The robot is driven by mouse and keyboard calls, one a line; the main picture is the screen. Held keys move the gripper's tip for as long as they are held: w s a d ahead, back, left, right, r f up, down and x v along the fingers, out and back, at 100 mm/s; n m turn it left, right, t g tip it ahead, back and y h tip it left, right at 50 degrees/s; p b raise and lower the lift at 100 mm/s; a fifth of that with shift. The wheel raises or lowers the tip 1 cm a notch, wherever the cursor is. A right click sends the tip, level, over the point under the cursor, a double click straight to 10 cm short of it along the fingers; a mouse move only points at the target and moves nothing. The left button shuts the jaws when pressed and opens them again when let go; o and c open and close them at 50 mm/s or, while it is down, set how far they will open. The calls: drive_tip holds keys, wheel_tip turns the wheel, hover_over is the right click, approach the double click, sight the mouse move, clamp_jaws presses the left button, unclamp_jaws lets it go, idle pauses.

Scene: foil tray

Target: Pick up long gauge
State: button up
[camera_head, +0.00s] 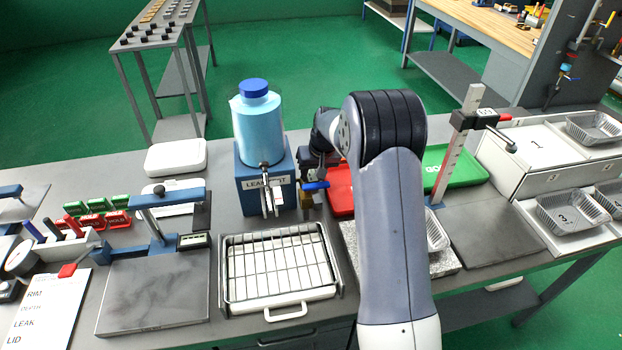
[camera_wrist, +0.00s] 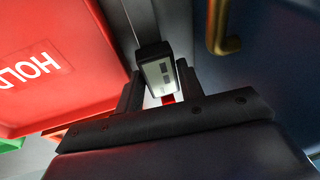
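In the wrist view, a slim gauge (camera_wrist: 157,73) with a black body and a pale display stands between the two fingers of my gripper (camera_wrist: 158,88). A thin rod runs from its body toward the top of the picture, and a small red part shows below. The fingers lie close on both sides of the body; I cannot tell whether they press on it. In the head view, my arm hides the gauge and most of my gripper, which is beside the blue leak test unit (camera_head: 250,195).
The red HOLD tray (camera_wrist: 55,65) is close left of the gripper in the wrist view. A brass hook-shaped part (camera_wrist: 220,30) is on the right. In the head view, a wire rack tray (camera_head: 280,265), a green tray (camera_head: 460,168) and a tall gauge stand (camera_head: 458,140) surround my arm.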

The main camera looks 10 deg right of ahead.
drive_tip(key=c, duration=0.5)
drive_tip(key=shift+r, duration=0.1)
